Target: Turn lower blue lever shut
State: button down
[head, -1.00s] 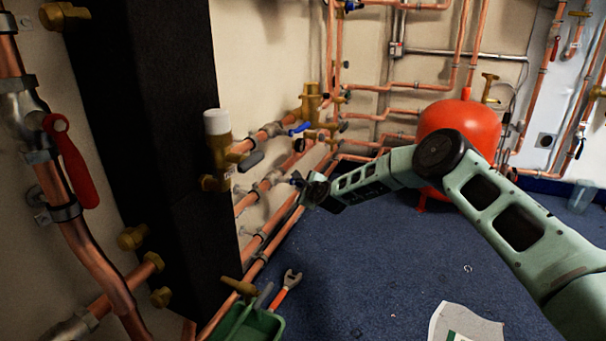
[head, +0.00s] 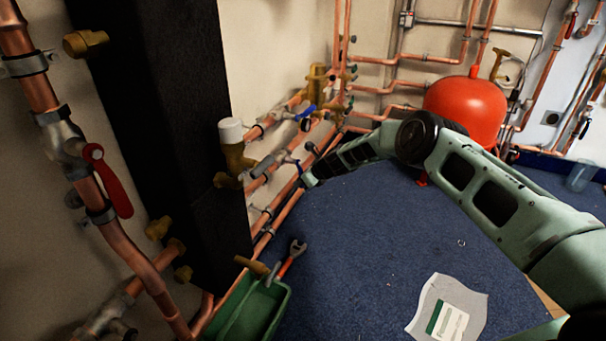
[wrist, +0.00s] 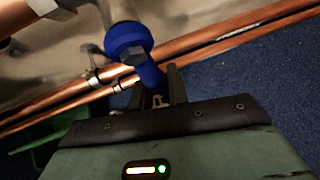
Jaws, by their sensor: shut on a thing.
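The lower blue lever (head: 296,163) sits on a valve on the copper pipework right of the black column. It shows small in the head view, partly hidden by my gripper (head: 304,172). In the wrist view the blue lever (wrist: 148,72) hangs from its round blue hub (wrist: 128,40). Its free end lies between the dark fingers of my gripper (wrist: 158,90), which is shut on it. The exact finger contact is hard to make out in the dim wrist view.
Another blue lever (head: 306,111) is on a pipe just above. A white-capped brass valve (head: 233,150) and the black column (head: 165,120) stand to the left. A green tool tray (head: 255,312) is on the floor. A red tank (head: 465,108) stands behind my arm. Blue floor (head: 360,240) is open.

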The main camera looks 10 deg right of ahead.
jog(key=shift+s+a+f+g+y, duration=0.1)
jog(key=shift+s+a+g+y, duration=0.25)
jog(key=shift+g, duration=0.15)
jog(key=shift+s+f, duration=0.1)
jog(key=c, duration=1.3)
grip_release()
jog(key=shift+c, duration=0.2)
jog(key=shift+d, duration=0.1)
jog(key=p+v, duration=0.7)
jog(key=v, duration=1)
jog(key=shift+r, duration=0.35)
jog(key=shift+s, duration=0.1)
